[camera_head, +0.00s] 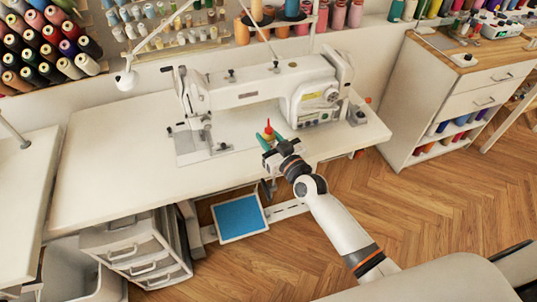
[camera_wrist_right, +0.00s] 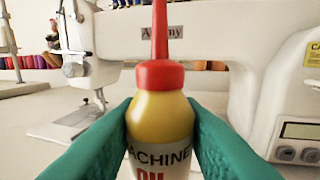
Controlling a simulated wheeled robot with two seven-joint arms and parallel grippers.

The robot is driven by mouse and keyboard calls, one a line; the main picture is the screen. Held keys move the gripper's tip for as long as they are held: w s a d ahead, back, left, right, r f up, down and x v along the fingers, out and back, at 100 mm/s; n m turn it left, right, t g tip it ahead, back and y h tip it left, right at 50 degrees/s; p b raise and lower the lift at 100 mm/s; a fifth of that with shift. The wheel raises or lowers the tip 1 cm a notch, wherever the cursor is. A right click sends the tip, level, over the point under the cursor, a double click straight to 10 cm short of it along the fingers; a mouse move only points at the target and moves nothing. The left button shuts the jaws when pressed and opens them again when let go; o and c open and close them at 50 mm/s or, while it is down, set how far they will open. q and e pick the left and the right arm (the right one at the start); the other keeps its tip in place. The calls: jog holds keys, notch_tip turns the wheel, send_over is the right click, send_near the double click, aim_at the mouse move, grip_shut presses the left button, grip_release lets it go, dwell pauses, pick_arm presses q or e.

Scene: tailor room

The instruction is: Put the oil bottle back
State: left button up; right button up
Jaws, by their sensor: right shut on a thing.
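The oil bottle (camera_wrist_right: 160,120) is yellow and white with a red cap and a red nozzle, and its label reads "MACHINE". It stands upright in the right wrist view. My right gripper (camera_head: 271,142) is shut on it, with a green finger on each side. In the head view the red tip of the oil bottle (camera_head: 268,127) shows between the fingers, in front of the sewing machine (camera_head: 265,88). I cannot tell whether the bottle's base touches the table (camera_head: 110,150). My left gripper is not in view.
The sewing machine stands close behind the bottle. The table's left part is clear. A white drawer cabinet (camera_head: 425,110) with a wooden top stands at the right. Thread spools (camera_head: 45,45) fill racks on the wall. A blue pedal (camera_head: 239,216) lies below the table.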

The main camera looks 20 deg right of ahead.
notch_tip(320, 180, down, 4)
jog(key=shift+f+b, duration=0.2)
jog(key=shift+b, duration=0.45)
jog(key=shift+f, duration=0.35)
jog(key=shift+f, duration=0.2)
jog(key=o, duration=1)
jog(key=shift+r, duration=0.1)
